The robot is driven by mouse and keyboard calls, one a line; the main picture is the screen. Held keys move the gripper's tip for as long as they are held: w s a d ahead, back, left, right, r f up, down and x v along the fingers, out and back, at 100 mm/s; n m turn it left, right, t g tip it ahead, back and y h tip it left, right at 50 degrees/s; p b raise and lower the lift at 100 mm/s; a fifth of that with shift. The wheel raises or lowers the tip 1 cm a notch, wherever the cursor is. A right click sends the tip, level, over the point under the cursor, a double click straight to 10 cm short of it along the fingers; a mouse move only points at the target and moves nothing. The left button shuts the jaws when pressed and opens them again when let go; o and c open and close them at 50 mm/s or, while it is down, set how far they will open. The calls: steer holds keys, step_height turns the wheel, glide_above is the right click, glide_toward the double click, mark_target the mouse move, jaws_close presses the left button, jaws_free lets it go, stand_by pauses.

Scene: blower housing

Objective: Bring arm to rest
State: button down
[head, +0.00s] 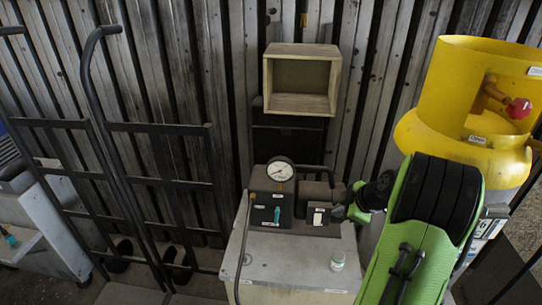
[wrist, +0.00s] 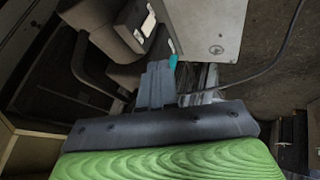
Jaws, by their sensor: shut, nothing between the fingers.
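My green and black arm comes in from the lower right of the head view and bends left over the grey cabinet. My gripper (head: 341,212) is beside a dark box with a white switch plate (head: 319,214); whether it touches the box cannot be told. In the wrist view, the fingers of my gripper (wrist: 158,68) are together and empty. A teal piece (wrist: 173,62) shows just beyond their tips.
The grey cabinet (head: 290,264) bears a round gauge (head: 281,170), a box with a teal lever (head: 277,214) and a small jar (head: 337,261). A wooden box (head: 301,105) is above. A yellow cylinder (head: 455,140) stands right, hand trucks (head: 160,127) left.

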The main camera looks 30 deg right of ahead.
steer(key=s+a+r+m+g, duration=0.1)
steer(key=s+a+r, duration=0.1)
steer(key=a+r, duration=0.35)
steer(key=s+a+r+m, duration=0.1)
steer(key=a+r+m, duration=0.1)
steer(key=a, duration=0.7)
steer(key=s+a+r+m+g, duration=0.1)
steer(key=s+a+r, duration=0.1)
steer(key=a+r, duration=0.35)
steer(key=s+a+m+h+p, duration=0.1)
steer(key=s+a+m, duration=0.4)
steer(key=s, duration=0.8)
steer(key=a, duration=0.3)
steer(key=shift+f+m, duration=0.3)
